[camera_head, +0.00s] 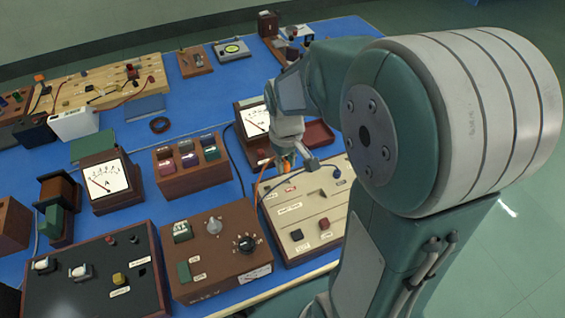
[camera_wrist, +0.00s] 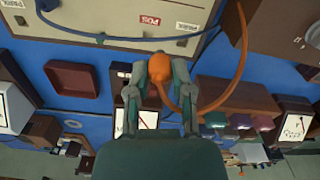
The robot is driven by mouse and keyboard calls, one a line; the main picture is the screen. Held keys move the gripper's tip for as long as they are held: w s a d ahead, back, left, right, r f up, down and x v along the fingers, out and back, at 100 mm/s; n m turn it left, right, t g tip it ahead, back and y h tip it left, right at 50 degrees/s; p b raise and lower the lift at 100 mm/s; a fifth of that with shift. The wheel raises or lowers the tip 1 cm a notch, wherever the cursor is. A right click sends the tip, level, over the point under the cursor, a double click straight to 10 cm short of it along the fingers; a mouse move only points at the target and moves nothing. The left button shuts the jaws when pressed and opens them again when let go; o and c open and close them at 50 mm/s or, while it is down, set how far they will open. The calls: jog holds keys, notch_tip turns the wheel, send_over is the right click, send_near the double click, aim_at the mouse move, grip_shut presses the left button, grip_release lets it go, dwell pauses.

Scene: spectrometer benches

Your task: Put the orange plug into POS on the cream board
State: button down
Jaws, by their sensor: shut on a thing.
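The cream board (camera_head: 322,208) lies right of centre on the blue bench in the head view. It also fills the top of the wrist view (camera_wrist: 110,32), with a red POS label (camera_wrist: 150,20) near its edge. My gripper (camera_wrist: 158,78) is shut on the orange plug (camera_wrist: 155,67), with one finger on each side. An orange cable (camera_wrist: 240,50) curves away from the plug. In the head view my gripper (camera_head: 284,160) is over the far edge of the board, and the plug is mostly hidden there. I cannot tell the gap between plug and board.
A blue lead (camera_head: 325,180) with a dark plug lies across the board. An ammeter (camera_head: 253,120) and a red tray (camera_wrist: 72,78) stand just beyond it. A brown control box (camera_head: 215,255) and a block with several coloured plugs (camera_head: 190,165) stand to the left.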

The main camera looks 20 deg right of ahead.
aim_at(286, 176)
jog(key=shift+w+d+f, duration=0.25)
jog(key=shift+w+f, duration=0.15)
jog(key=shift+f, duration=1.15)
jog(key=shift+w+d+f, duration=0.2)
jog(key=shift+w+f, duration=0.25)
jog(key=shift+f, duration=1.05)
jog(key=shift+w+d+f, duration=0.25)
jog(key=shift+w+f, duration=0.15)
jog(key=shift+f, duration=1.15)
jog(key=shift+c, duration=2.2)
grip_release()
notch_tip(286, 176, up, 12)
